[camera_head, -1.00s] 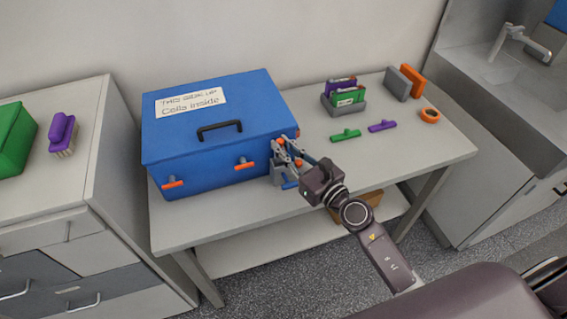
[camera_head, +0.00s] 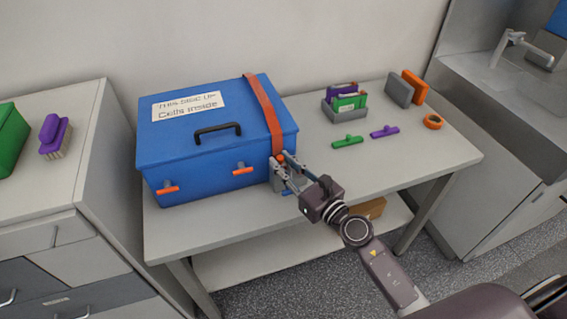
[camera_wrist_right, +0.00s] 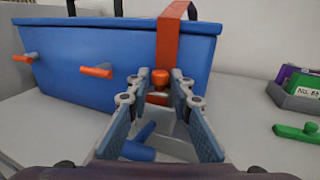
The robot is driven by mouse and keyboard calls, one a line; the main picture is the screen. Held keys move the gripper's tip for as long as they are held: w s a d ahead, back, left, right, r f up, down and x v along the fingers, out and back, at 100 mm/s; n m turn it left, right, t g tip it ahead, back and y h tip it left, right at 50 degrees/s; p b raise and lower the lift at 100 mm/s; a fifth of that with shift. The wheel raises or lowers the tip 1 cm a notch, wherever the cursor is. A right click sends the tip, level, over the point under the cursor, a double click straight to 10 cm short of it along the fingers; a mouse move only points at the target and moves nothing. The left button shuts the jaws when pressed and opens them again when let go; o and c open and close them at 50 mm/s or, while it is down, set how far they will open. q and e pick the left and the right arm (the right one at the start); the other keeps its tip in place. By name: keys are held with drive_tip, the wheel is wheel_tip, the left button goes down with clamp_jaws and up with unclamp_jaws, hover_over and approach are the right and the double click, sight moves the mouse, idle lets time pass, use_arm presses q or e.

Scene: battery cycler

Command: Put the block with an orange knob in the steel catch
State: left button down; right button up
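A blue box (camera_head: 208,150) stands on the table, and an orange strap (camera_head: 264,110) runs over its lid and down its front right. An orange knob (camera_wrist_right: 160,77) is at the strap's lower end, just above the grey steel catch (camera_wrist_right: 155,116). The block under the knob is partly hidden by my fingers, and I cannot tell how deep it sits in the catch. A blue lever (camera_wrist_right: 139,140) sticks out of the catch. My right gripper (camera_head: 283,164) is at the knob; its fingers stand apart on either side of it, open. My left gripper is not in view.
Two orange handles (camera_head: 168,188) (camera_head: 242,169) stick out of the box front. Right of the box are a grey holder (camera_head: 343,117) with cards, green (camera_head: 347,142) and purple (camera_head: 384,132) bars and an orange ring (camera_head: 433,121). The table's front right is clear.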

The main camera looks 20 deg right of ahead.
drive_tip(key=shift+o, duration=0.7)
drive_tip(key=shift+r, duration=0.15)
drive_tip(key=b+v, duration=0.4)
drive_tip(key=v, duration=0.8)
drive_tip(key=shift+r, duration=0.1)
